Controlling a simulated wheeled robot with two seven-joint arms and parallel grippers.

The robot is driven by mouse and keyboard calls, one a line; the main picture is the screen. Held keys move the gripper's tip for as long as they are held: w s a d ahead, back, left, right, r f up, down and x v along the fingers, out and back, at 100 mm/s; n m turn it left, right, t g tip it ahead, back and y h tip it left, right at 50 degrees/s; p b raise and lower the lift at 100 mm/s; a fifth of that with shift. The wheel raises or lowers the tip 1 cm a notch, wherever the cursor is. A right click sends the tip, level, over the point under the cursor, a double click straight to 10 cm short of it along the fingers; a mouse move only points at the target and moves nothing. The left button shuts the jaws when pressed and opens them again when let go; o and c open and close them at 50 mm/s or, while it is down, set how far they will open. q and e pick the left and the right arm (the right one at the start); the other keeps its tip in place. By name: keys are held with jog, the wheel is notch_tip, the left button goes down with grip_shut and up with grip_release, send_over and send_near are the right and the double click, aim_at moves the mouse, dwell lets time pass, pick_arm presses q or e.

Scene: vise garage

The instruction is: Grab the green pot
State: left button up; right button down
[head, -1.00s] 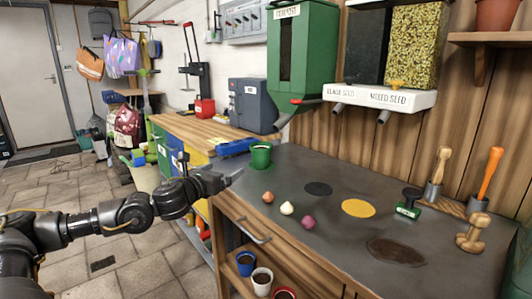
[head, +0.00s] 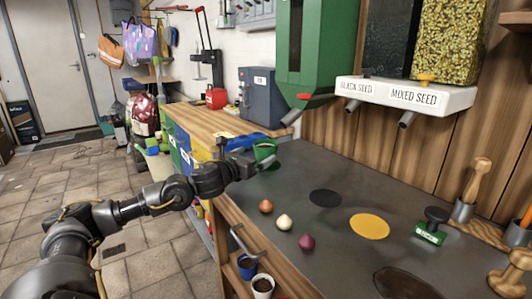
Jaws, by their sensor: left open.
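The green pot (head: 265,149) stands upright on the far left corner of the grey worktop (head: 330,168), below the green dispenser. My left gripper (head: 258,160) is at the pot, its arm coming in from the left. Its jaws are open, and one finger overlaps the lower part of the pot in the head view. I cannot tell whether the fingers touch the pot. My right gripper is not in view.
Several bulbs, including a purple one (head: 307,242), lie on the worktop near its front edge. Blue (head: 247,266) and white (head: 263,286) pots sit on the lower shelf.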

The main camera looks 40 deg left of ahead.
aim_at(272, 143)
pick_arm(q)
jog(key=shift+w+a, duration=0.15)
jog(key=shift+w, duration=0.8)
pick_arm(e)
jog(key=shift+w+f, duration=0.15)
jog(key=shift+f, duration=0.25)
pick_arm(q)
jog(key=shift+w+r, duration=0.15)
jog(key=shift+w, duration=0.05)
jog(key=w, duration=0.2)
jog(key=w+p, duration=0.1)
jog(key=shift+w+a+r, duration=0.2)
jog(key=shift+w, duration=0.7)
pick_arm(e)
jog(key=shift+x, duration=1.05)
pick_arm(q)
jog(key=c, duration=1.1)
